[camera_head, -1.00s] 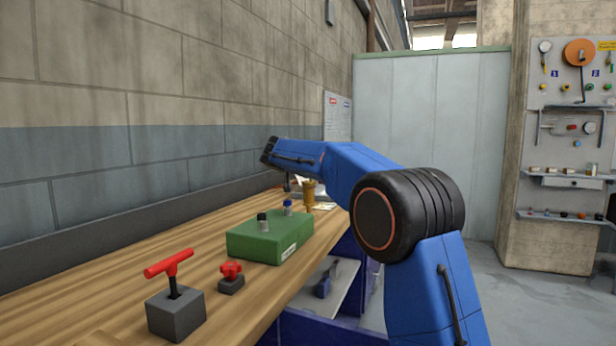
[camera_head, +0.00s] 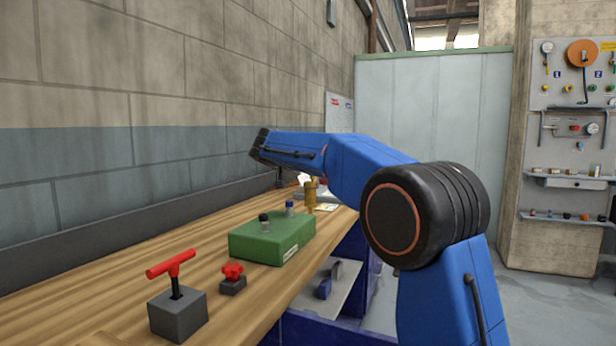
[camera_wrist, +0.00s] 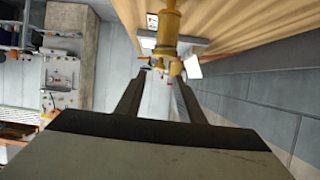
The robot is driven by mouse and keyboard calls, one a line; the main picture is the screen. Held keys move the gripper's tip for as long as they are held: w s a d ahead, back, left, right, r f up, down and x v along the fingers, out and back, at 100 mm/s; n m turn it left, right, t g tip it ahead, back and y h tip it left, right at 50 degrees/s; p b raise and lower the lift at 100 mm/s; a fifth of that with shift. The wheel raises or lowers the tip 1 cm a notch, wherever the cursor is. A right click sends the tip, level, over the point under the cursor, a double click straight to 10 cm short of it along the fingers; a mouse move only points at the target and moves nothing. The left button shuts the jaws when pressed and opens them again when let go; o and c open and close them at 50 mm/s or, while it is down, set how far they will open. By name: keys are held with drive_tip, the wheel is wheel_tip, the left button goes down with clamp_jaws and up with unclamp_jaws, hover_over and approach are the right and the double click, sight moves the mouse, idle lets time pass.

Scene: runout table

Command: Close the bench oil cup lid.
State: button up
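The brass oil cup (camera_head: 310,196) stands on the wooden bench, beyond the green block and just below my blue forearm in the head view. In the wrist view the brass cup (camera_wrist: 168,28) appears at the top, ahead of and roughly between the fingers. I cannot tell how its lid stands. My gripper (camera_wrist: 158,88) shows two dark fingers spread apart with nothing held between them. In the head view the gripper is mostly hidden behind the arm's end.
A green block (camera_head: 270,240) with two small capped vials, a red knob (camera_head: 233,270) and a red T-handle on a grey base (camera_head: 178,312) sit on the bench (camera_head: 120,290). A block wall (camera_head: 100,170) runs along the left. Papers (camera_head: 328,206) lie near the cup.

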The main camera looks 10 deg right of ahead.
drive_tip(key=v, duration=1)
drive_tip(key=shift+s+a, duration=0.2)
drive_tip(key=shift+s, duration=0.15)
